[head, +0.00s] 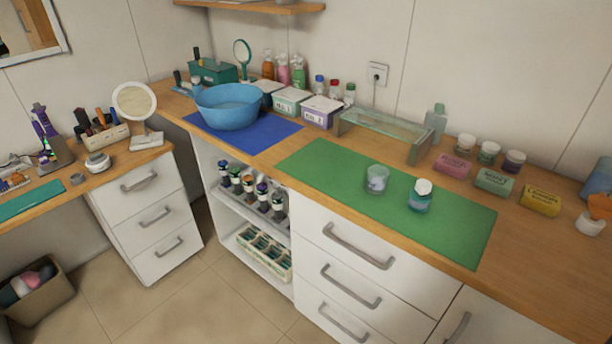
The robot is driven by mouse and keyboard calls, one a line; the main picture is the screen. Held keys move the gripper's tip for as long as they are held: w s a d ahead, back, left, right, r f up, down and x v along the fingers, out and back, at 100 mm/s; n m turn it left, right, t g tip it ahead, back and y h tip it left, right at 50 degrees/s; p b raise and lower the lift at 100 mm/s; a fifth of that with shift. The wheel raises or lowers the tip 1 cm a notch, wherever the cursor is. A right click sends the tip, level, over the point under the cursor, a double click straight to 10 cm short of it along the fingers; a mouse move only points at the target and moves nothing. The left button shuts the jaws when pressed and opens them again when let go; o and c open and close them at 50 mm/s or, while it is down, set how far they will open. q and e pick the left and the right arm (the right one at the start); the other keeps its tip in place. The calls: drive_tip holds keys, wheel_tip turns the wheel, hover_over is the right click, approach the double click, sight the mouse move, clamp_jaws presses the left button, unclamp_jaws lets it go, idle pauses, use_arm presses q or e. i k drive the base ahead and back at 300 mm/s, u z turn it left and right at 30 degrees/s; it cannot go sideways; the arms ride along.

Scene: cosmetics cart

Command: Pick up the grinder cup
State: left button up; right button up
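A clear, see-through cup (377,179) with something whitish at its bottom stands upright on the green mat (320,171). Just right of it, a teal jar (419,201) with a white top stands on the same mat, a small gap apart. I cannot tell for certain which of the two is the grinder cup; the clear one looks most like a cup. Neither of my grippers shows in the head view.
A blue basin (228,112) stands on a blue mat (270,133) to the left. A glass stand (385,132) is behind the green mat. The mat's front area is free, near the counter edge.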

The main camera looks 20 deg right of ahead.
sight(377, 177)
drive_tip(key=u, duration=0.55)
drive_tip(key=i, duration=1.1)
drive_tip(key=z, duration=2.65)
